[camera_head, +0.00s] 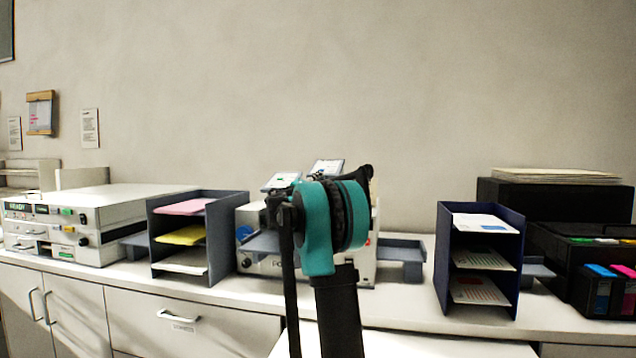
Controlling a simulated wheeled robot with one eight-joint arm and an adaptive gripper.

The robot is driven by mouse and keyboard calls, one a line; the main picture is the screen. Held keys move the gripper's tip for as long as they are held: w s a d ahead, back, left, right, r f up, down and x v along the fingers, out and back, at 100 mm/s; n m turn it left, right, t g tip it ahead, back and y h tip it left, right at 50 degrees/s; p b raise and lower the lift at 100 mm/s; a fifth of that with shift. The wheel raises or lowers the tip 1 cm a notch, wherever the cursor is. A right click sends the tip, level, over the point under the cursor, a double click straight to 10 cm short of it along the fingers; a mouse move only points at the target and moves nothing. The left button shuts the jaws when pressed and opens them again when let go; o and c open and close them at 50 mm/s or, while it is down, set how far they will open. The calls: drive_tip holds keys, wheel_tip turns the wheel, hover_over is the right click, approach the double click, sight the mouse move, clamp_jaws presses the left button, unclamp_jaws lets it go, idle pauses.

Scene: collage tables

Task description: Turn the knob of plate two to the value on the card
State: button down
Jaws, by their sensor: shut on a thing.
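A light-coloured machine (262,265) stands on the counter behind my arm. Most of its front is covered by the arm's teal joint and black links. A blue round part (243,232) shows at its left, and a small red spot shows at its right edge. Two tilted panels (281,182) with small prints show above it; I cannot read them or tell if one is the card. No plate number or knob value is readable. My gripper's fingers do not show; my own arm hides that area.
A dark blue tray rack (158,262) with pink, yellow and white paper stands left of the machine. Another rack (441,262) stands to the right. A white device (97,255) is at far left, black printers (555,205) at far right. Blue-grey side trays (405,249) jut between them.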

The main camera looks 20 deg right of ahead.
idle(0.4)
drive_tip(key=c, duration=1.3)
unclamp_jaws()
drive_tip(key=shift+o, duration=0.2)
drive_tip(key=v, duration=1.2)
drive_tip(key=shift+f, duration=0.1)
